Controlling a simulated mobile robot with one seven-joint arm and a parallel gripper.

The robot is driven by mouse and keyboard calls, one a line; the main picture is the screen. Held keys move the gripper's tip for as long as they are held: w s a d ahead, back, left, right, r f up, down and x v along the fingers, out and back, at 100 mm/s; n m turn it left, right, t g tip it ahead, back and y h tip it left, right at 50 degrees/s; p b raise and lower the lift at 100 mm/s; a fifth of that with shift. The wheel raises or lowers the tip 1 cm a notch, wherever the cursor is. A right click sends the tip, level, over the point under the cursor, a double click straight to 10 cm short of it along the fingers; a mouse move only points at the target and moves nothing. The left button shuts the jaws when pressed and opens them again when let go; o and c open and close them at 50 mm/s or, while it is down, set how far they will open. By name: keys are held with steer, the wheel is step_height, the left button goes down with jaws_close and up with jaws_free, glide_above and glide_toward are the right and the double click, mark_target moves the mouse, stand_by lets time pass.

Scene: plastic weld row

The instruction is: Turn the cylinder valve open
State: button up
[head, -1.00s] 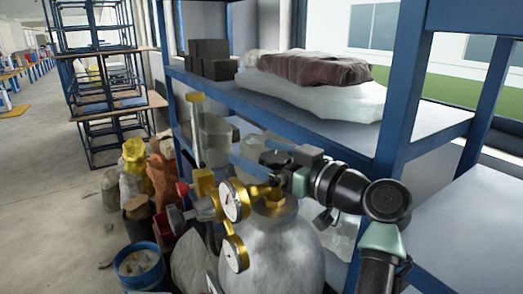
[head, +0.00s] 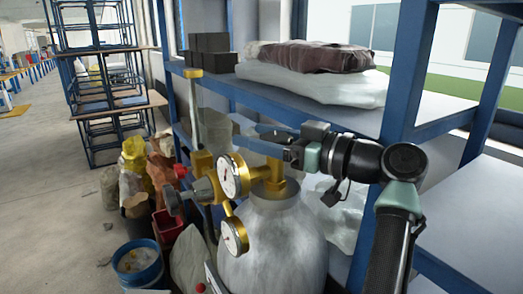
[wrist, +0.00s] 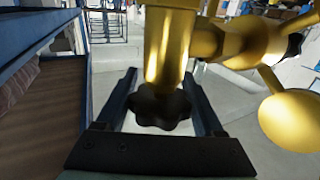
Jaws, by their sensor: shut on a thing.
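The grey gas cylinder (head: 270,245) stands upright at the front of the shelf, with a brass valve (head: 277,186) on top. A regulator with two round gauges, an upper one (head: 229,177) and a lower one (head: 235,236), is fitted to the valve's left side. The black lobed handwheel (wrist: 160,110) shows in the wrist view at the end of the brass stem. My gripper (wrist: 160,100) is shut on it, one dark blue finger on each side. In the head view my gripper (head: 262,138) reaches in from the right above the valve, and largely hides the handwheel.
A blue shelf rack (head: 400,130) stands close behind and to the right, with wrapped bundles (head: 310,72) and dark boxes (head: 208,55) on it. A blue bucket (head: 140,265) and sacks (head: 135,155) crowd the cylinder's left. The aisle floor (head: 40,190) is open at far left.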

steer(key=shift+s+a+n+g+y+b, duration=0.15)
steer(key=shift+n+g+y+b, duration=0.25)
steer(key=shift+n+g, duration=0.35)
steer(key=shift+s+n+g+y+b, duration=0.2)
steer(key=shift+n+g+y, duration=0.25)
steer(key=shift+g, duration=0.5)
steer(key=o, duration=1.4)
steer(key=shift+c, duration=0.2)
steer(key=b+v, duration=0.3)
steer(key=v, duration=0.4)
steer(key=shift+s+d, duration=0.1)
steer(key=shift+d, duration=0.15)
